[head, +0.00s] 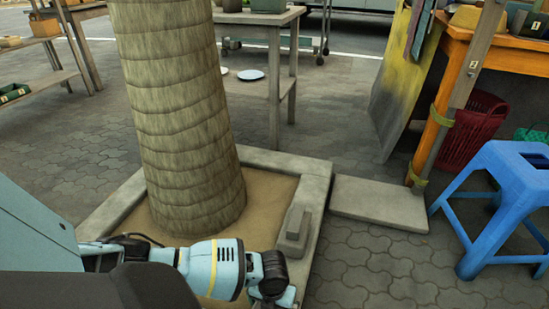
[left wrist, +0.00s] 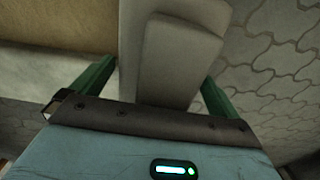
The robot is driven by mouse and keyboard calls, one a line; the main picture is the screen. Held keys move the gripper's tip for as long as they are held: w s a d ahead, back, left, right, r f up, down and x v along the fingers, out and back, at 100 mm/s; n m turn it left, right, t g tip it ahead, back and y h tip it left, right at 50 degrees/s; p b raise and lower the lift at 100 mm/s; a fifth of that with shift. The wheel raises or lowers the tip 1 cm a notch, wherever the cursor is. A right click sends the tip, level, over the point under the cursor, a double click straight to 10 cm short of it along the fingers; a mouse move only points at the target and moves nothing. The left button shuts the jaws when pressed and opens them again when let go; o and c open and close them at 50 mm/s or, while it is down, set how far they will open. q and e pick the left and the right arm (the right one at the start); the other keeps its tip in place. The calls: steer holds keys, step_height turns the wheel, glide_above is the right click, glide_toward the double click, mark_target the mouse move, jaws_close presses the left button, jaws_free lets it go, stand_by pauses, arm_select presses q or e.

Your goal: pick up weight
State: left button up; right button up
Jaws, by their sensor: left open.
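The weight (head: 295,229) is a grey block with a narrower raised top. It rests on the right edge of the square stone planter border (head: 316,190). My left arm comes in from the left, and its gripper (head: 272,296) is low in the head view, just in front of the weight. In the left wrist view the weight (left wrist: 180,55) lies between the two green fingers of my left gripper (left wrist: 155,82). The fingers are apart, one on each side of it. Whether either touches it I cannot tell. My right gripper is not in view.
A thick tree trunk (head: 182,120) rises from the sandy planter bed, left of the weight. A flat stone slab (head: 380,203) lies right of the planter. A blue stool (head: 505,185) and an orange table (head: 480,55) stand at the right. Paving between slab and front edge is clear.

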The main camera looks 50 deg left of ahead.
arm_select(q)
steer(key=shift+f, duration=0.45)
steer(key=shift+r, duration=0.1)
steer(key=c, duration=1.8)
steer(key=shift+w+r, duration=0.15)
steer(key=shift+w, duration=0.1)
steer(key=shift+c, duration=0.4)
